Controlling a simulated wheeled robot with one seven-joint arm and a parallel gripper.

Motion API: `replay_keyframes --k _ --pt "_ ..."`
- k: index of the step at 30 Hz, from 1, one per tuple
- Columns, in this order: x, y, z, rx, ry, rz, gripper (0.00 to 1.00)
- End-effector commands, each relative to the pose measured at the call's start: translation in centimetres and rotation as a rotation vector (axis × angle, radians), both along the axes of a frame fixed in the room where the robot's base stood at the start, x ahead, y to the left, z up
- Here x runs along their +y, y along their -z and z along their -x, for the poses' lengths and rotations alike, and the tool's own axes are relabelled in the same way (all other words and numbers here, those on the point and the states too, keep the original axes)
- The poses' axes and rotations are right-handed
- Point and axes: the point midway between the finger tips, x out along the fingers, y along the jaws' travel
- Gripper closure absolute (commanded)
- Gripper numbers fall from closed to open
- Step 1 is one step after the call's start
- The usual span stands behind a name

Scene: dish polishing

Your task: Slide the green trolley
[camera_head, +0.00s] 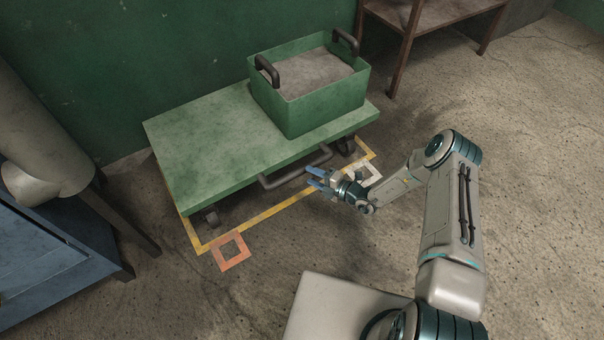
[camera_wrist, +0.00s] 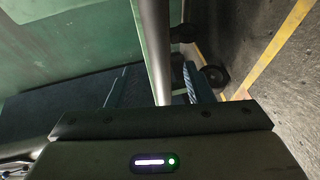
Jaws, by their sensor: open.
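The green trolley (camera_head: 205,140) stands against the green wall, with a low flat deck on dark casters. A dark grey handle bar (camera_head: 292,172) runs along its near side; it also shows large in the wrist view (camera_wrist: 152,40). My gripper (camera_head: 316,180) is at the right part of this handle, fingers pointing toward the trolley. In the wrist view, the bar passes between the two open fingers of my gripper (camera_wrist: 155,70), with a gap on each side. Whether it touches the palm cannot be told.
A green box (camera_head: 320,105) with dark handles and grey contents sits on the deck's right part. A yellow floor line (camera_head: 275,212) borders the trolley, with an orange square (camera_head: 230,251) and a white square (camera_head: 368,175). A blue cabinet (camera_head: 40,265) stands left; a brown table (camera_head: 425,15) stands behind right.

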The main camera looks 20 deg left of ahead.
Motion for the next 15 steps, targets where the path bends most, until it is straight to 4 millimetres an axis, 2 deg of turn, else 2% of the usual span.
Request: replay_keyframes --k 1,6,15 --pt "1.1 0.5 -0.3 -0.001 -0.003 0.0 0.53" --pt "3.6 0.9 -1.1 -0.003 -0.003 0.001 0.53" --pt "5.1 1.0 -1.6 -0.001 -0.001 0.0 0.53"
